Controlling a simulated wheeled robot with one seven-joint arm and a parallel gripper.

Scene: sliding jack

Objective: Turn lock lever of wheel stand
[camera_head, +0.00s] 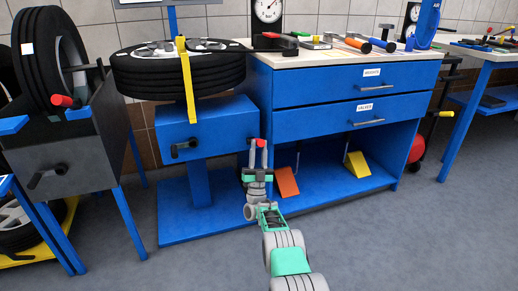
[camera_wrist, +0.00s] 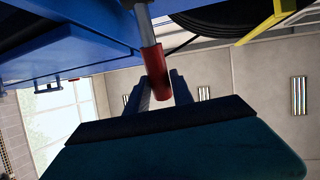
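The wheel stand is a blue box (camera_head: 209,125) on a blue post, with a tire (camera_head: 180,78) lying flat on top. A lever with a red grip (camera_head: 260,142) sticks out at the box's right side; its red grip (camera_wrist: 157,76) hangs from a grey rod in the wrist view. My gripper (camera_head: 258,148) is at the lever from below. In the wrist view its two dark fingers (camera_wrist: 161,80) stand apart, one on each side of the grip's end. A narrow gap seems to show beside the grip; firm contact is not visible.
A blue workbench (camera_head: 345,95) with drawers stands close on the right of the lever. Orange (camera_head: 286,182) and yellow (camera_head: 357,165) wedges lie on its lower shelf. A grey-black tire machine (camera_head: 70,130) stands at left. The floor in front is clear.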

